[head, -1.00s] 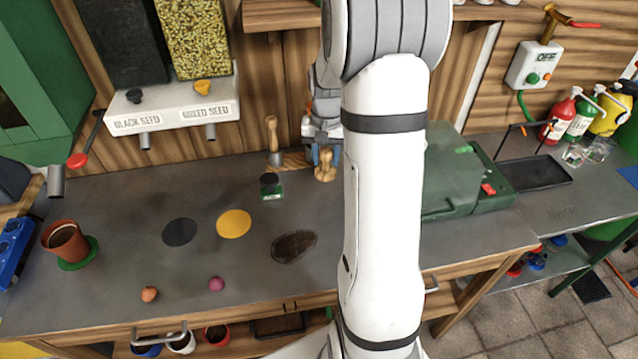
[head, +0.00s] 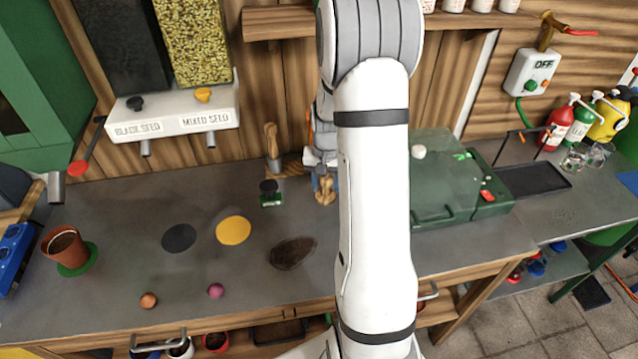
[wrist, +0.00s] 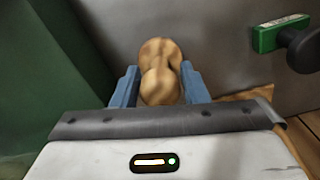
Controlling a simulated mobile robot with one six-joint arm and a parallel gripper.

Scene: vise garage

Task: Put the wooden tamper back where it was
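The wooden tamper (head: 325,190) is in my gripper at the back of the bench, just left of my white arm in the head view. In the wrist view, the rounded pale-wood tamper (wrist: 160,75) sits between the blue fingers of my gripper (wrist: 160,90), which are close against both its sides. Its lower end is hard to make out, and I cannot tell whether it touches the bench. A wooden board (head: 291,165) lies against the back wall, left of my gripper. A wooden-handled tool (head: 271,142) stands upright at its left end.
A green block with a black knob (head: 270,193) stands left of the tamper. The green machine (head: 455,190) is close on the right. A black disc (head: 179,238), a yellow disc (head: 233,230) and a dark soil patch (head: 292,252) lie in front. The bench's middle front is mostly clear.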

